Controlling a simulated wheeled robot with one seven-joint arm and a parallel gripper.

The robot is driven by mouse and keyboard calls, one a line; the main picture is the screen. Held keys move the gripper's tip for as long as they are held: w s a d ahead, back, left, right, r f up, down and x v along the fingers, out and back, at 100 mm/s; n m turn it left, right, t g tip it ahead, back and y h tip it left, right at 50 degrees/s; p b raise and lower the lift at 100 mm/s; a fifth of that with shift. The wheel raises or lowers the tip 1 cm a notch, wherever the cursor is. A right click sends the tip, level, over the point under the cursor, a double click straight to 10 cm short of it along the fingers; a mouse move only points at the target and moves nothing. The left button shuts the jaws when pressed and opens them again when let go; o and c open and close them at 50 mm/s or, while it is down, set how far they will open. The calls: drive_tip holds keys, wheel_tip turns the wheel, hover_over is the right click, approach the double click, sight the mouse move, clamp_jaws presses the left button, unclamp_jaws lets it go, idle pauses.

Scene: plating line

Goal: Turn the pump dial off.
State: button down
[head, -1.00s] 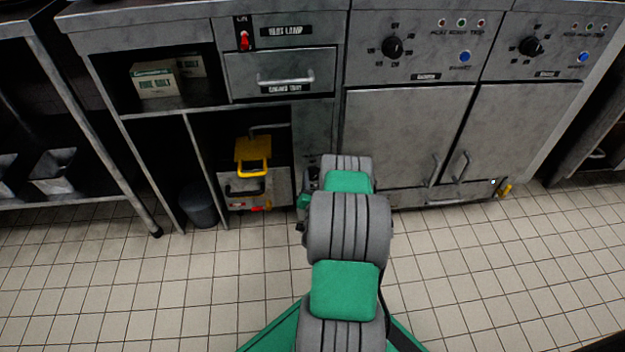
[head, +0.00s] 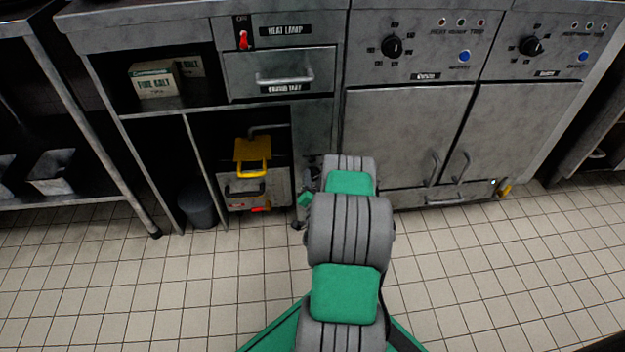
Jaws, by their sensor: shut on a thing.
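I cannot pick out a dial marked as the pump's. Two black dials with marks around them show on the upper right panels, a left one (head: 392,47) and a right one (head: 531,46); their name plates are too small to read surely. My gripper (head: 298,224) is low, in front of the narrow panel (head: 312,125) between the open bay and the double-door cabinet. Only a small dark part of it shows beside my arm. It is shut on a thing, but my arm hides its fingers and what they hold. It is far below both black dials.
A drawer (head: 281,75) under the heat lamp switch (head: 243,40) is shut. The open bay holds a unit with a yellow handle (head: 253,157) and a grey bin (head: 198,204). A yellow lever (head: 505,191) sticks out low right. The tiled floor (head: 130,290) is clear.

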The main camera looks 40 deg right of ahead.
drive_tip(key=c, duration=1.1)
unclamp_jaws()
drive_tip(key=shift+w+d+r, duration=0.1)
drive_tip(key=shift+d+r, duration=0.1)
drive_tip(key=shift+d, duration=0.05)
drive_tip(key=shift+o, duration=1)
drive_tip(key=shift+a, duration=0.1)
drive_tip(key=shift+f, duration=0.1)
drive_tip(key=shift+a, duration=0.15)
drive_tip(key=shift+s+a, duration=0.15)
drive_tip(key=shift+s, duration=0.15)
drive_tip(key=v, duration=0.7)
